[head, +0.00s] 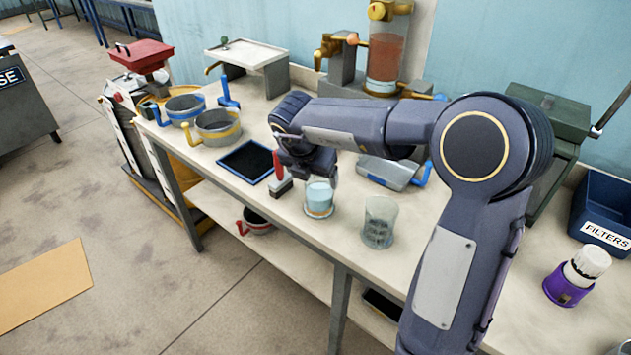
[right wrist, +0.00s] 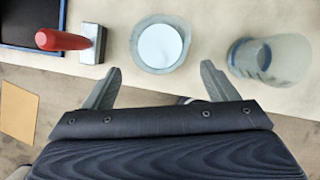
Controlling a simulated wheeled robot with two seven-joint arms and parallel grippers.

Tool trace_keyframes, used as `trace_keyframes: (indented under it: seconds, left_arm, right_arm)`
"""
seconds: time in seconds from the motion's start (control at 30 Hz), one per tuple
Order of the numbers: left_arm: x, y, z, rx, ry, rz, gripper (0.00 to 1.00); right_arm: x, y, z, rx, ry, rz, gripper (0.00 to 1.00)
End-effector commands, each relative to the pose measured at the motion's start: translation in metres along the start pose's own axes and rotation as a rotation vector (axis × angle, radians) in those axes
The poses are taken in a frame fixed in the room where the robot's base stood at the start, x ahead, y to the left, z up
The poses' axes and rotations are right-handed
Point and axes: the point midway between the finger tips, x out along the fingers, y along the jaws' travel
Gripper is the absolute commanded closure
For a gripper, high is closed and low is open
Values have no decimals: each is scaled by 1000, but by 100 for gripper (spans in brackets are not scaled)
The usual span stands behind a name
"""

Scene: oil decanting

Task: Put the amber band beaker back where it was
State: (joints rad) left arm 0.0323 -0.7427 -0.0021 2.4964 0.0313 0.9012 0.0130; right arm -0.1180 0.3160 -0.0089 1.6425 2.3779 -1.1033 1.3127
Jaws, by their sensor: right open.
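A clear beaker (head: 319,198) with pale blue contents and a thin amber band near its base stands upright on the bench near the front edge. It also shows in the right wrist view (right wrist: 160,45). My right gripper (head: 308,168) is open and empty beside it. In the right wrist view the two fingers (right wrist: 160,72) point toward the beaker, which lies between their lines and just beyond the tips. A second clear beaker (head: 379,222), seemingly empty, stands to the right, near the right finger's side. My left gripper is not in view.
A red-handled block (head: 279,180) stands left of the beaker, close to the gripper. A blue-edged black tray (head: 247,163) lies further left. A grey scale-like device (head: 390,172) sits behind. A purple container (head: 568,285) and blue filters bin (head: 605,205) stand at right.

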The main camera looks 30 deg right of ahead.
Motion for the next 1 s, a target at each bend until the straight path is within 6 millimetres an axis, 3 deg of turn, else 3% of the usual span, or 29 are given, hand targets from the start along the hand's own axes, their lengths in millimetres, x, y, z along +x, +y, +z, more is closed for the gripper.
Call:
trace_keyframes:
  seconds: [0.1, 0.3, 0.57, 0.67, 0.77, 0.9, 1.0]
  left_arm:
    - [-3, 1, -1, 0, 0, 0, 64]
    - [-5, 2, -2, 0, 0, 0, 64]
    - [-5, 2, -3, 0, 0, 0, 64]
    - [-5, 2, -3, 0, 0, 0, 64]
    - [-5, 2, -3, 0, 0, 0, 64]
    - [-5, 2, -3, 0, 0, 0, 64]
    - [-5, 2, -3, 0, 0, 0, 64]
  right_arm:
    - [-30, 1, 1, 0, -3, 4, 20]
    - [-63, 1, 0, 0, -1, 2, 20]
    - [-78, 0, 1, -2, -5, 2, 20]
    - [-80, -3, 16, -47, -80, 36, 20]
    - [-92, -8, 53, -191, -289, 118, 20]
    - [-143, -13, 100, -625, -751, 222, 20]
    - [-186, -10, 91, -1047, -1073, 234, 20]
